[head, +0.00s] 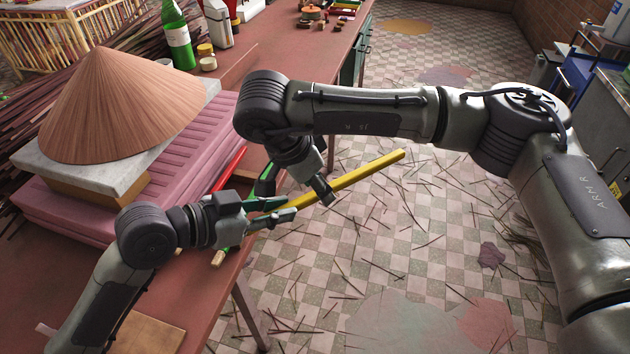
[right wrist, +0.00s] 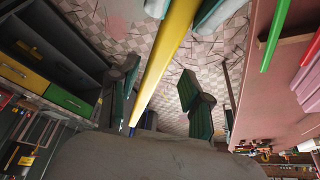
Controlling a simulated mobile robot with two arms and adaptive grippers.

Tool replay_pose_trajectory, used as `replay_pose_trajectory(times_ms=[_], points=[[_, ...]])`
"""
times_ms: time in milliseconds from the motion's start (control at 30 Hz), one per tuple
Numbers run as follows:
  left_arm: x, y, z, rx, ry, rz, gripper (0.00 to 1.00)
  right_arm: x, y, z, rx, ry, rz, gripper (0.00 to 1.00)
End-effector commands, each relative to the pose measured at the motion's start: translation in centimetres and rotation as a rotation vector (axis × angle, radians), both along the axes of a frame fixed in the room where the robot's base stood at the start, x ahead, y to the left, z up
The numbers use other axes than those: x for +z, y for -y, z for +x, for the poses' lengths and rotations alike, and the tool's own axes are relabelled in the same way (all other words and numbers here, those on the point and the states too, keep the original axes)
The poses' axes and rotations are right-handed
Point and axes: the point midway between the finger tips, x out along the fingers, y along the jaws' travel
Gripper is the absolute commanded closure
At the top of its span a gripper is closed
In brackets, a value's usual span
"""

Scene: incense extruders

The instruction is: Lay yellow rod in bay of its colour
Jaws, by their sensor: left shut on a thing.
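The yellow rod (head: 365,173) is held in the air past the table's edge, tilted up to the right in the head view. My left gripper (head: 278,210) is shut on its near end. My right gripper (head: 298,188) is open beside the rod. In the right wrist view, the rod (right wrist: 166,60) runs between the spread fingers of my right gripper (right wrist: 160,98), and the left fingers clasp it at the top edge. A dark cabinet with a yellow-fronted bay (right wrist: 22,75) and a green-fronted bay (right wrist: 68,101) is at the left there.
A red rod (head: 229,168) lies on the table beside the pink ridged mats (head: 190,130). The right wrist view also shows a green rod (right wrist: 275,35) there. A conical hat (head: 120,105) rests on a slab. The tiled floor (head: 400,240) is strewn with thin sticks.

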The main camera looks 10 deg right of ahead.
Motion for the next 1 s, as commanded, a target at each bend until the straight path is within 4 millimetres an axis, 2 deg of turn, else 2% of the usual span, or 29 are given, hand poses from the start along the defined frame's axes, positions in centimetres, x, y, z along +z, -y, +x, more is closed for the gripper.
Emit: replay_pose_trajectory(times_ms=[33, 267, 367, 400, 533, 567, 867, 1000], points=[[0.0, 0.0, 0.0, 0.0, 0.0, -0.001, 1.0, 0.0, 0.0, 0.0, 0.0, 0.0, 0.0, 0.61], [0.0, 0.0, 0.0, -0.002, 0.0, -0.001, 1.0, 0.0, 0.0, 0.0, -0.001, 0.001, 0.001, 0.99], [0.1, 0.1, -0.1, -0.004, 0.0, -0.002, 1.0, 0.1, 0.0, 0.1, 0.0, 0.002, 0.001, 1.0], [0.0, 0.1, -0.1, -0.005, -0.001, -0.003, 0.76, 0.1, 0.0, 0.1, -0.001, 0.003, 0.002, 1.0], [0.0, 0.1, -0.1, -0.004, -0.001, -0.002, 0.54, 0.1, -0.1, 0.1, -0.001, 0.003, 0.003, 1.0], [0.0, 0.1, -0.1, -0.004, -0.001, -0.002, 0.52, 0.1, 0.0, 0.1, -0.001, 0.003, 0.003, 1.0], [0.0, -0.1, -0.1, -0.001, 0.0, 0.0, 0.52, 0.1, 0.0, 0.0, -0.001, 0.001, 0.001, 1.0], [0.4, -1.1, -0.5, 0.001, 0.0, 0.001, 0.52, 0.1, 0.0, 0.0, -0.001, 0.001, 0.001, 1.0]])
